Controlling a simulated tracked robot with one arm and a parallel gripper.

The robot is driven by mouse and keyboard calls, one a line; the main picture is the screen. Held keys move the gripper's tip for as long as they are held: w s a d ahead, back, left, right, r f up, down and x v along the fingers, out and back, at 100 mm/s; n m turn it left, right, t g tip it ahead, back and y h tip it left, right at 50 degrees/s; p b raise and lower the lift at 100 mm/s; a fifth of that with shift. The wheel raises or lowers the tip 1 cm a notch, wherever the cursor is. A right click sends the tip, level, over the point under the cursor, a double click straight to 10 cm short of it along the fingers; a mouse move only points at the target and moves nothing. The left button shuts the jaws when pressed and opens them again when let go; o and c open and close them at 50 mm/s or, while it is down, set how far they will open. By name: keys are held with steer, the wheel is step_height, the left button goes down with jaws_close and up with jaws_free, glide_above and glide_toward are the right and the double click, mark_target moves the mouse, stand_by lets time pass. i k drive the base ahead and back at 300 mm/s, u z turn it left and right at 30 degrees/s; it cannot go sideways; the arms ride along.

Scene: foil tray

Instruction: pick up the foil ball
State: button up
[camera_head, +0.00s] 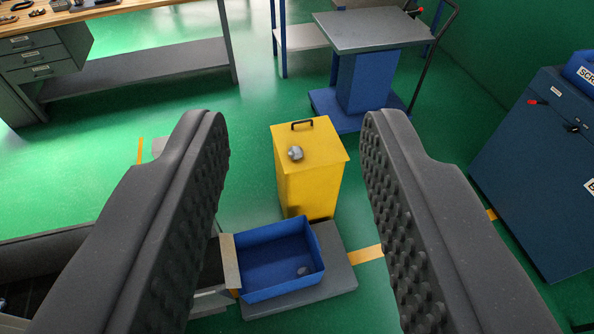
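A small grey faceted foil ball (296,153) rests on top of a yellow bin (312,185), in front of its black handle. Another small grey lump (303,270) lies in the blue tray (262,290) below; I cannot tell if it is foil too. My gripper (294,135) is wide open and empty, with its two dark studded fingers on either side of the yellow bin in the picture. The fingers appear nearer to the camera than the ball and do not touch it.
The blue tray sits on a grey slab (338,268) in front of the bin. A grey-topped cart (374,30) stands behind it. A blue cabinet (540,170) is at the right, and a workbench (100,15) at the back left. Green floor is open between them.

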mark_target(295, 153)
steer(key=z, duration=0.15)
steer(key=k, duration=0.15)
steer(key=z, duration=1.9)
steer(key=i, duration=2.7)
steer(key=u, duration=3.45)
